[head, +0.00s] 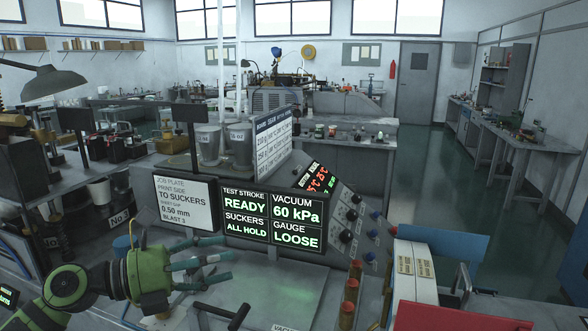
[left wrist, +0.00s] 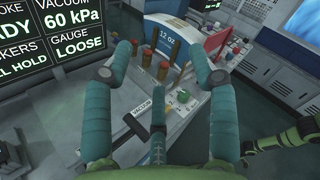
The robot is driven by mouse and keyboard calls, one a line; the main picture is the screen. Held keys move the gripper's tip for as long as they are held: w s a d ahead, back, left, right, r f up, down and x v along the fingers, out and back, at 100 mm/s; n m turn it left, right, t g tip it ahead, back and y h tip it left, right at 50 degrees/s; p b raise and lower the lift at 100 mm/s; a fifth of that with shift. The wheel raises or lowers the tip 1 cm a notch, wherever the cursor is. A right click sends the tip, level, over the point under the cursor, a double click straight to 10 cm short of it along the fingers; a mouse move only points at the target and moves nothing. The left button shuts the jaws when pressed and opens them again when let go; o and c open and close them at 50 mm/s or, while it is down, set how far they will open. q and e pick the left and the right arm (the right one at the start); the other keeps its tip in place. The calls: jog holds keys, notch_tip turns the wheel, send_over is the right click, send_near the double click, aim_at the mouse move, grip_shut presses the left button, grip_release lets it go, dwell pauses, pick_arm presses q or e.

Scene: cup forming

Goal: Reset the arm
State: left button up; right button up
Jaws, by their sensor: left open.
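My left gripper (head: 226,260) comes in from the left on a green arm, with its teal fingers spread and nothing between them. It is above the pale bench top (head: 272,290), in front of the dark status screen (head: 268,216). The screen reads test stroke ready, suckers all hold, vacuum 60 kPa, gauge loose. My right gripper is not identifiable in either view.
A job plate sign (head: 186,203) stands left of the screen. A white box (head: 415,272) and blue panel (head: 445,248) are farther right. The green aisle floor (head: 425,180) is clear.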

pick_arm(q)
jog(key=s+a+f+n+t+y, duration=0.2)
jog(key=a+f+n+t+y, duration=0.2)
jog(key=f+n+y, duration=0.9)
jog(key=s+a+f+n+t+y, duration=0.2)
jog(key=a+f+n+t+y, duration=0.3)
jog(key=n, duration=1.5)
jog(key=s+d+f+n+g+h, duration=0.1)
jog(key=s+d+f+n+g, duration=0.15)
jog(key=s+f+g, duration=0.6)
jog(key=s+d+f+n+g+h, duration=0.1)
jog(key=s+d+f+n+g, duration=0.3)
jog(key=s+f, duration=0.7)
jog(key=s+a+f+g+b, duration=0.1)
jog(key=s+f+b, duration=0.2)
jog(key=f, duration=1.1)
jog(key=s+a+f+g+b, duration=0.1)
jog(key=s+f+b, duration=0.2)
jog(key=f, duration=1.1)
jog(key=s+a+f+m+g+b, duration=0.1)
jog(key=s+f+b, duration=0.3)
jog(key=s+f, duration=1.1)
notch_tip(320, 180, down, 2)
jog(key=shift+a+f, duration=0.1)
jog(key=shift+a, duration=0.8)
pick_arm(e)
notch_tip(320, 180, down, 10)
jog(key=s+a, duration=0.1)
jog(key=shift+s, duration=0.3)
